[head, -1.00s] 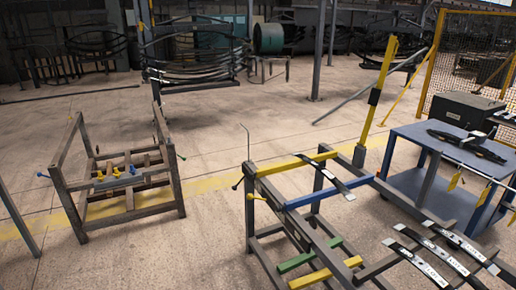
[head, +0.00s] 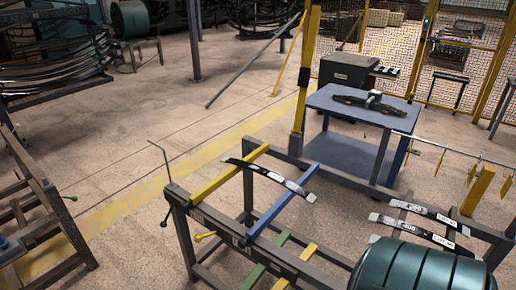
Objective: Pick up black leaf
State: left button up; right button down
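A black leaf with silvery, labelled end (head: 270,178) lies across the yellow bar (head: 230,175) and the blue bar (head: 284,200) of the dark metal rack (head: 215,222). Two more dark leaves with white lettering lie to the right, an upper one (head: 430,214) and a lower one (head: 412,230); a further leaf end shows just below them. A dark leaf assembly (head: 376,103) lies on the blue table (head: 335,103). Neither of my grippers is in view, and nothing is seen touching the leaves.
A black box (head: 346,70) stands behind the table. A yellow post (head: 306,75) rises beside the rack. Another frame (head: 45,215) stands at left. Floor between the frames is clear.

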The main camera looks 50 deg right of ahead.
aim_at(309, 197)
jog(key=i+j+z, duration=0.15)
jog(key=i+z, duration=0.3)
jog(key=i+j+z, duration=0.25)
jog(key=i+z, duration=0.2)
jog(key=i+j+z, duration=0.6)
jog(key=z, duration=0.25)
jog(key=j+z, duration=0.35)
jog(key=i+j+z, duration=0.15)
jog(key=j+z, duration=0.5)
jog(key=z, duration=0.15)
jog(key=j+z, duration=0.4)
jog(key=i+j+z, duration=0.1)
jog(key=j+z, duration=0.7)
jog(key=k+j+z, duration=0.15)
jog(key=j+z, duration=0.25)
